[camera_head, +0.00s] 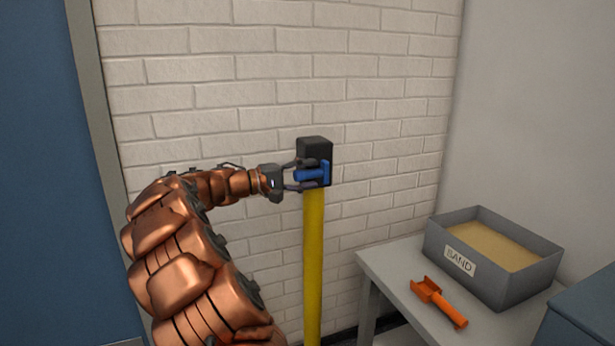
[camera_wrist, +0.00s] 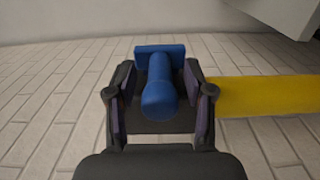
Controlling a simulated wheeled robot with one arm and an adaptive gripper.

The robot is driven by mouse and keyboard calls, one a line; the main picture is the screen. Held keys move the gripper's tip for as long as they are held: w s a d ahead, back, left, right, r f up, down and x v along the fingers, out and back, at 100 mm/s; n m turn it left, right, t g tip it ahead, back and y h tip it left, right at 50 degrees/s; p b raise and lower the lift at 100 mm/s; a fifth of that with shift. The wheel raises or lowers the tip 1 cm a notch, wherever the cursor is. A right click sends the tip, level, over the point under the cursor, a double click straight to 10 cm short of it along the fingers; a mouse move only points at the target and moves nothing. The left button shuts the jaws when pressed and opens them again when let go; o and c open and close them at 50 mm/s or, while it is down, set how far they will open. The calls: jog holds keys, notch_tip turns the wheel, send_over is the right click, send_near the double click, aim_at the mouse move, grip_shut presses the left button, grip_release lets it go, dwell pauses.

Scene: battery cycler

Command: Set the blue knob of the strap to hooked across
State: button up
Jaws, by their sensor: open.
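The blue knob (camera_head: 309,174) sits at the front of a black box (camera_head: 315,147) at the top of a yellow strap or post (camera_head: 313,260), before the white brick wall. My gripper (camera_head: 308,175) reaches it from the left, with its fingers above and below the knob. In the wrist view the blue knob (camera_wrist: 161,88) has a round stem and a wider blue end plate, and stands between the two open fingers (camera_wrist: 160,92). Small gaps seem to show on both sides. The yellow strap (camera_wrist: 265,95) runs off to the right there. The black box is mostly hidden behind the knob and fingers.
A grey table (camera_head: 385,268) at the right holds a grey bin of sand (camera_head: 480,265) and an orange scoop-like tool (camera_head: 440,302). A blue surface (camera_head: 585,310) is at the lower right corner. A blue panel (camera_head: 35,170) stands at the left. The wall beside the box is clear.

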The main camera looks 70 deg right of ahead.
grip_shut()
dwell(0.4)
